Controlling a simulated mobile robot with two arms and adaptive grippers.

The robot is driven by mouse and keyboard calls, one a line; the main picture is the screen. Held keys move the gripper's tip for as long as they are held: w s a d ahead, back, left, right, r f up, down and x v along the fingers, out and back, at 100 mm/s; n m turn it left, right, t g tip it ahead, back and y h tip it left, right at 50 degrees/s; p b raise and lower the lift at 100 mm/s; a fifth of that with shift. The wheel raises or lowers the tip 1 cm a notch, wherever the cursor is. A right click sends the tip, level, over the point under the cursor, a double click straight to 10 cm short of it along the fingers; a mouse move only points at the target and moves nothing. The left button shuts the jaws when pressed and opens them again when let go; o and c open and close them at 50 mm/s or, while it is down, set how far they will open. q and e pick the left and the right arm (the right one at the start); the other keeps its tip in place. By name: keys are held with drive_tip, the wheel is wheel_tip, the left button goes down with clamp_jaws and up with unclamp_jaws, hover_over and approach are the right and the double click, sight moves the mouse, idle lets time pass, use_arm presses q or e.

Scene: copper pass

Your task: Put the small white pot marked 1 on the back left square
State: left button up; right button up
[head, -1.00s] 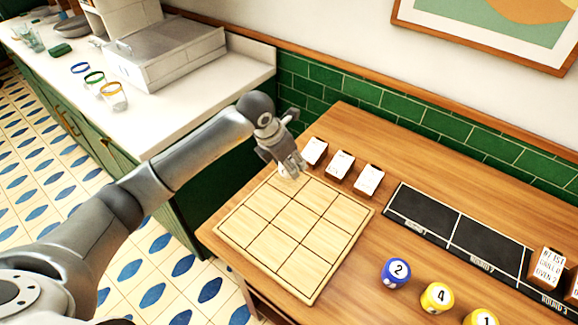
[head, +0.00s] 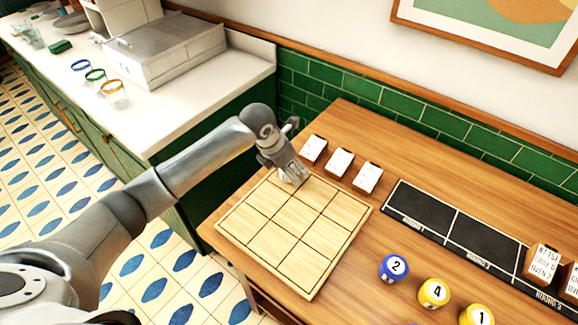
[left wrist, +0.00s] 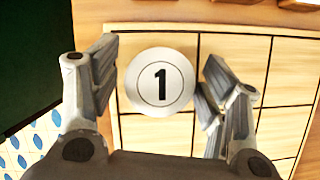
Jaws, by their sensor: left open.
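The small white pot marked 1 (left wrist: 160,82) is seen from above in the left wrist view, over the back left square of the light wooden board (head: 258,262). My left gripper (head: 294,179) is open, with one finger on each side of the pot and visible gaps between. In the head view the fingers hide most of the pot. That square is largely covered by it; the other squares are bare. I cannot see the pot's underside. My right gripper is not in view.
Several white-topped wooden blocks (head: 340,161) stand close behind the board. A black panel (head: 420,207) lies to the right. Green tiled wall (head: 430,116) is behind.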

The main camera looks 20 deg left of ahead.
use_arm(q)
drive_tip(key=shift+r, duration=0.25)
drive_tip(key=b+v, duration=0.2)
drive_tip(key=v, duration=0.9)
drive_tip(key=shift+r, duration=0.35)
drive_tip(key=shift+s, duration=0.15)
